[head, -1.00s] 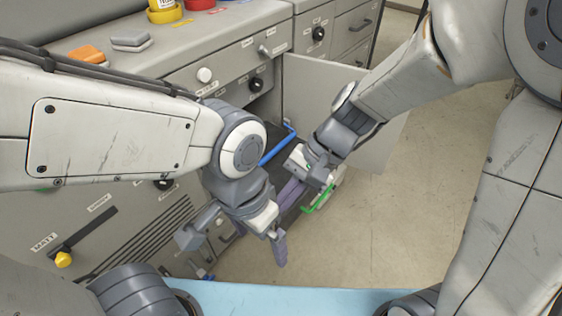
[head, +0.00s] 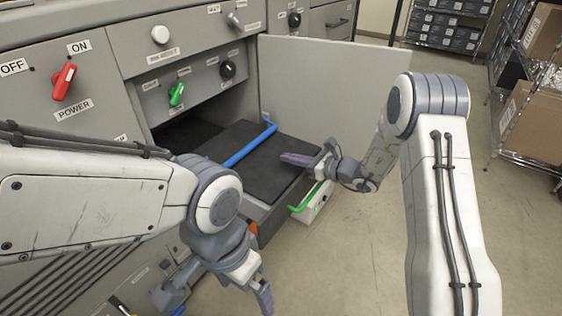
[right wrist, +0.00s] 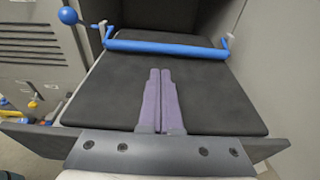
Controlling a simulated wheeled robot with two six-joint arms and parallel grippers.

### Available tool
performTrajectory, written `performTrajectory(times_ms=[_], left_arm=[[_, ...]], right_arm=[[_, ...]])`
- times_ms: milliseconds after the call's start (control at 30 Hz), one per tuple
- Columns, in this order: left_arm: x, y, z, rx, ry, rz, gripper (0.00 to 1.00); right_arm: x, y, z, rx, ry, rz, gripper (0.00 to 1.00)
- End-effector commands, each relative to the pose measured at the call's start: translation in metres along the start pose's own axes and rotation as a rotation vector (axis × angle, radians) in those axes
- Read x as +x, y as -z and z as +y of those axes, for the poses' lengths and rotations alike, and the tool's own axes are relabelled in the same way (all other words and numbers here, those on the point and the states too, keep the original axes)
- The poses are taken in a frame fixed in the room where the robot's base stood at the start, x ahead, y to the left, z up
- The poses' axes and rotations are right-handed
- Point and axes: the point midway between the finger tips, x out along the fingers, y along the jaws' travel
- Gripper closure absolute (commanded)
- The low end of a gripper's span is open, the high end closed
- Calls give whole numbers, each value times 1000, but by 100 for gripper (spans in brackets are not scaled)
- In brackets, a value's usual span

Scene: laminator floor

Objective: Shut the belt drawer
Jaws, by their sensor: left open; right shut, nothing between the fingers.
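The belt drawer (head: 275,215) stands pulled out of the machine's lower opening. It carries a flat black belt pad (head: 225,177) with a blue bar (head: 250,147) across it. A green handle (head: 304,200) is at its outer side. My right gripper (head: 283,158) is shut and empty, its purple fingers pointing left over the drawer's outer part; whether they touch the pad is unclear. In the right wrist view its fingers (right wrist: 160,72) lie together over the pad, pointing at the blue bar. My left gripper (head: 218,296) is open, low in front of the machine, left of the drawer front.
An open grey door panel (head: 335,95) stands behind the drawer. The machine front has a red power switch (head: 64,82), a green knob (head: 177,94) and a black knob (head: 227,69). Shelves with boxes (head: 545,117) stand far right. The floor right of the drawer is clear.

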Motion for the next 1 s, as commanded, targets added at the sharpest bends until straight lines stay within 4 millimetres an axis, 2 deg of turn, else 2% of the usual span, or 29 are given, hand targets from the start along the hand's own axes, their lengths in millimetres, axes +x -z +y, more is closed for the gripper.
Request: performTrajectory(times_ms=[300,500,700,1000], left_arm=[[17,-1,-1,0,0,0,0],[25,-2,-2,0,0,0,0],[28,-2,-2,0,0,0,0],[28,-2,-2,0,0,0,0]], right_arm=[[70,2,3,-4,-7,1,100],[104,2,3,-4,-6,1,100],[119,1,2,-2,-4,2,100],[121,0,2,-2,-4,2,100]])
